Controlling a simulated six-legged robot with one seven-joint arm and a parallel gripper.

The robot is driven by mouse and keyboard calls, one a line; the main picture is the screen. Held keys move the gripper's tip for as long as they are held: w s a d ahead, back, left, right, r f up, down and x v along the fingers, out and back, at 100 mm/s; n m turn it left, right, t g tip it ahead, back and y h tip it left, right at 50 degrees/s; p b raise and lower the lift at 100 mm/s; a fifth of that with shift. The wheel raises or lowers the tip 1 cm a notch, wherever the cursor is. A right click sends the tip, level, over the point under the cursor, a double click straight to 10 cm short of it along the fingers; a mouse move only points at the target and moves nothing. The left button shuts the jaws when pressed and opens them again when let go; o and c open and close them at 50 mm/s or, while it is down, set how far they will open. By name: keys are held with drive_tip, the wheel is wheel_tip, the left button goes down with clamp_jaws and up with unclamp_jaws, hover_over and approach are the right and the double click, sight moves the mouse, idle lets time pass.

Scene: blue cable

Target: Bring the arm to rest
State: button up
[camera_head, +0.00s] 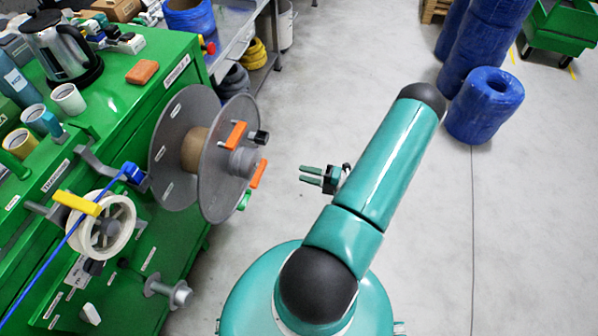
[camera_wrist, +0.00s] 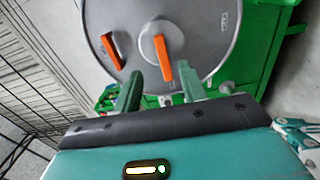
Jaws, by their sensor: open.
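My teal arm rises from its base in the lower middle of the head view and reaches up and to the right. My gripper (camera_head: 311,175) shows to the left of the arm, over the bare floor, with its green fingers pointing left toward the grey reel. In the wrist view the two fingers of my gripper (camera_wrist: 161,92) stand apart with nothing between them. The large grey reel (camera_head: 218,178) with orange handles is mounted on the green bench, apart from the fingertips. It also fills the top of the wrist view (camera_wrist: 190,25).
The green bench (camera_head: 120,110) stands at the left, with a kettle (camera_head: 62,45) and cups on top. A blue cable (camera_head: 60,248) runs over a small white wheel (camera_head: 104,228). Blue rolls (camera_head: 484,105) stand at the upper right.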

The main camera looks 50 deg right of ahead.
idle(0.6)
drive_tip(key=w+a+r+n+g+y, duration=0.1)
drive_tip(key=w+a+r+n+g, duration=0.2)
drive_tip(key=a+r+n+g, duration=0.35)
drive_tip(key=w+a+r+n+g+y, duration=0.1)
drive_tip(key=w+a+r+n+g, duration=0.25)
drive_tip(key=r+n, duration=0.6)
drive_tip(key=w+a+r+n+g+y, duration=0.1)
drive_tip(key=w+a+r+n+g, duration=0.25)
drive_tip(key=a+r+n, duration=0.45)
drive_tip(key=s+a+r+n+t+h, duration=0.1)
drive_tip(key=s+a+r+n+h, duration=0.3)
drive_tip(key=n, duration=0.9)
drive_tip(key=s+a+r+n+t+h, duration=0.1)
drive_tip(key=s+a+r+n+h, duration=0.3)
drive_tip(key=a+r+n, duration=0.7)
wheel_tip(320, 180, up, 4)
drive_tip(key=shift+f+n+h, duration=0.1)
drive_tip(key=shift+n+h, duration=0.5)
drive_tip(key=shift+n, duration=0.5)
